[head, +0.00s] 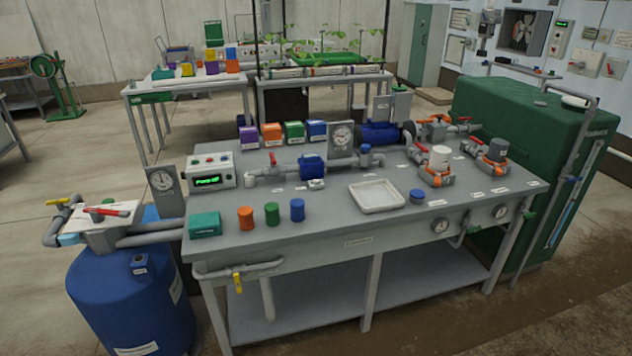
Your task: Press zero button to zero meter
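A white meter box (222,178) stands on the far left part of the grey bench. A lit green display (207,181) is on its front; its characters are too small to read surely. Small coloured buttons (210,160) sit on its sloped top face. I cannot tell which of them is the zero button, as any labels are too small to read. My gripper is not in view, so its place relative to the meter box does not show.
The grey bench (330,222) carries a teal box (205,224), orange, green and blue cups in front of the meter, a white tray (377,196), and pipework with a red valve handle (272,158) to its right. A blue drum (130,295) stands left; a green tank (530,130) right.

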